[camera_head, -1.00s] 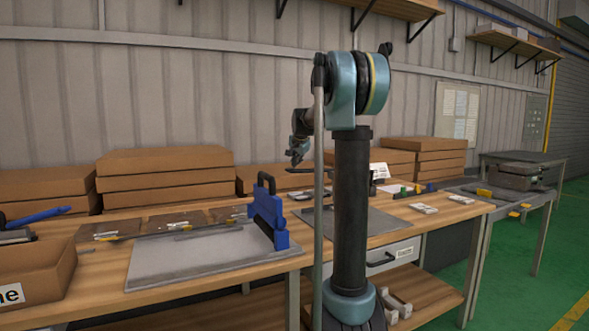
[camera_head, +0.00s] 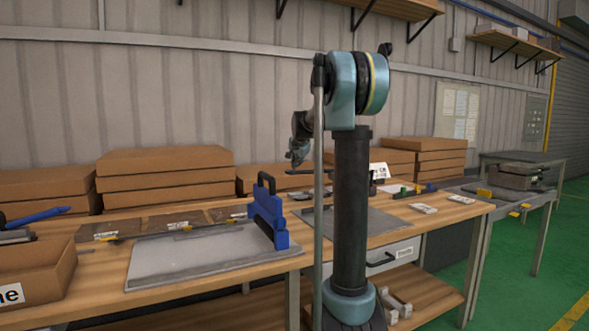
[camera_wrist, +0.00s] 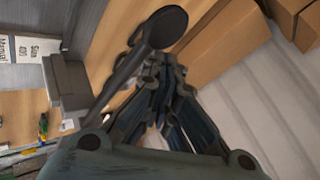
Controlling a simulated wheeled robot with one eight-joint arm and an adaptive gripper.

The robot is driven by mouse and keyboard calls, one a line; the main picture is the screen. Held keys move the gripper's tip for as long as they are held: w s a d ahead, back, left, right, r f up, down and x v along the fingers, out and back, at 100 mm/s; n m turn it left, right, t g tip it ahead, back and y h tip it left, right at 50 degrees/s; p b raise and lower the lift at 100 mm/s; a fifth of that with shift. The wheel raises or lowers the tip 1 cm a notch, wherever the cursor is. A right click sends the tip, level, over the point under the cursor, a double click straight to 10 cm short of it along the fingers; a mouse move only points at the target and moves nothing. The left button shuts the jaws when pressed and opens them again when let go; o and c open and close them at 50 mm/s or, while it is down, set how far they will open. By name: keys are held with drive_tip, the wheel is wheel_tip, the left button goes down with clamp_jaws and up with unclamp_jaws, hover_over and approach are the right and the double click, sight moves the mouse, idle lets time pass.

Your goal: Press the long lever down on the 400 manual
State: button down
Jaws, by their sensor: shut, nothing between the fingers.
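The 400 manual, a dark device with a white label card (camera_wrist: 22,50) beside it, is at the left of the wrist view. Its long dark lever (camera_wrist: 121,78) runs diagonally up to a round knob (camera_wrist: 166,27). My gripper (camera_wrist: 155,72) is shut and empty, with its fingertips close beside the lever below the knob. I cannot tell whether they touch. In the head view, my gripper (camera_head: 298,157) is just above the dark lever (camera_head: 302,172). My own arm hides most of the device there; the card (camera_head: 378,170) shows to the right.
Stacked cardboard boxes (camera_head: 165,170) line the back of the wooden bench (camera_head: 100,290). Small white parts (camera_head: 424,208) lie at the right.

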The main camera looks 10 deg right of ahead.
drive_tip(key=shift+a+f, duration=0.1)
drive_tip(key=shift+f, duration=1.25)
idle(1.5)
idle(0.5)
drive_tip(key=shift+d+r, duration=0.15)
drive_tip(key=shift+r, duration=1.5)
drive_tip(key=shift+d+r, duration=0.15)
drive_tip(key=shift+r, duration=1.45)
drive_tip(key=shift+w+d+r, duration=0.1)
drive_tip(key=shift+r, duration=1.15)
drive_tip(key=shift+w+d+r, duration=0.1)
drive_tip(key=shift+r, duration=1.1)
drive_tip(key=s+f+n+g, duration=0.15)
drive_tip(key=s+f, duration=0.35)
drive_tip(key=s, duration=0.5)
drive_tip(key=s+f+n+g, duration=0.15)
drive_tip(key=s+f, duration=0.35)
drive_tip(key=s, duration=0.6)
drive_tip(key=s+f+n, duration=0.3)
drive_tip(key=s+f, duration=0.3)
drive_tip(key=s, duration=0.4)
drive_tip(key=s+f+n+g, duration=0.3)
drive_tip(key=s+f+n, duration=0.1)
drive_tip(key=s+f, duration=1.7)
drive_tip(key=s+a, duration=0.1)
drive_tip(key=s, duration=0.3)
drive_tip(key=shift+s+f+n+g, duration=0.15)
drive_tip(key=shift+s+n+g, duration=0.15)
drive_tip(key=shift+n, duration=0.1)
